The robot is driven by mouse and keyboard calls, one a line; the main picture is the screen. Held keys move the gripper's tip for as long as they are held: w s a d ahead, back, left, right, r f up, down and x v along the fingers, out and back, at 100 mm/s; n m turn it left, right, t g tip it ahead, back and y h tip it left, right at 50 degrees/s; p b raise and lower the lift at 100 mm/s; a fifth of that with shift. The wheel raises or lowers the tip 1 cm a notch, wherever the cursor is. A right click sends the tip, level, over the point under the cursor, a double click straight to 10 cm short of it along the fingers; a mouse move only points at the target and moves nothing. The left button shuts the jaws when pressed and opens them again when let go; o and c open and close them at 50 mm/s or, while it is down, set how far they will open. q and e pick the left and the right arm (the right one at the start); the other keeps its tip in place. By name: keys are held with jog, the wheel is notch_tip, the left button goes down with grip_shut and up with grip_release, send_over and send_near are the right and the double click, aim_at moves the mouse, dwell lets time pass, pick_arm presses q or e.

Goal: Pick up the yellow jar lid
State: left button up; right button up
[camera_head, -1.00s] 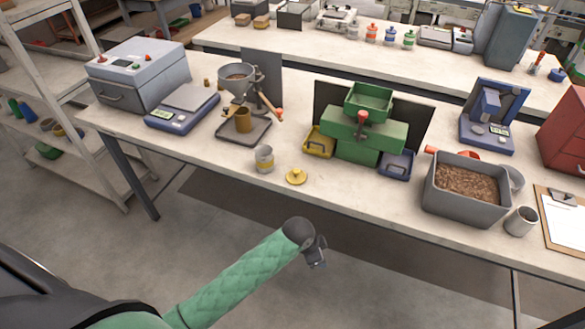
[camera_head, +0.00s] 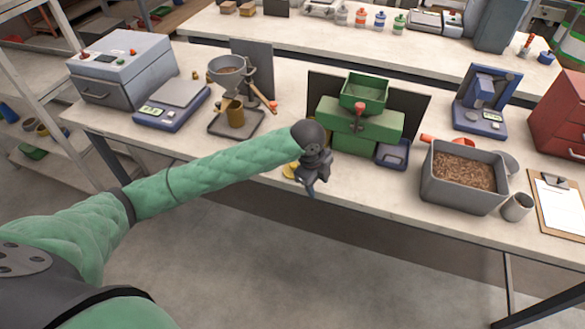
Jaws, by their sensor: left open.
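The yellow jar lid (camera_head: 289,171) lies flat on the table near its front edge, mostly hidden behind my left gripper; only a yellow part shows at the gripper's left side. My left gripper (camera_head: 311,190) is open and empty, with its fingers pointing down. In the picture it is just right of the lid and in front of it. I cannot tell its exact height or gap to the lid. My right gripper is not in view.
A green machine (camera_head: 360,125) with a blue tray (camera_head: 392,154) stands behind my left gripper. A grey bin of brown pellets (camera_head: 462,200) is to the right, beside a grey cup (camera_head: 517,207). A funnel stand (camera_head: 237,122) and a scale (camera_head: 171,104) are to the left.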

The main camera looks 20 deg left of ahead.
aim_at(293, 164)
pick_arm(q)
jog(key=w+a+r+m, duration=0.1)
jog(key=w+a+r, duration=0.1)
jog(key=a, duration=0.1)
jog(key=w+a+r+m+y, duration=0.1)
jog(key=w+a+r, duration=0.1)
jog(key=a, duration=0.1)
jog(key=w+a+r+m+g+y, duration=0.1)
jog(key=w+a+r, duration=0.1)
jog(key=a, duration=0.1)
jog(key=shift+a, duration=0.1)
jog(key=shift+w+a, duration=0.15)
jog(key=shift+f+p, duration=0.3)
jog(key=shift+f, duration=0.8)
notch_tip(293, 164, down, 4)
jog(key=p, duration=0.3)
jog(key=shift+w+f, duration=0.1)
jog(key=shift+f, duration=0.6)
grip_shut()
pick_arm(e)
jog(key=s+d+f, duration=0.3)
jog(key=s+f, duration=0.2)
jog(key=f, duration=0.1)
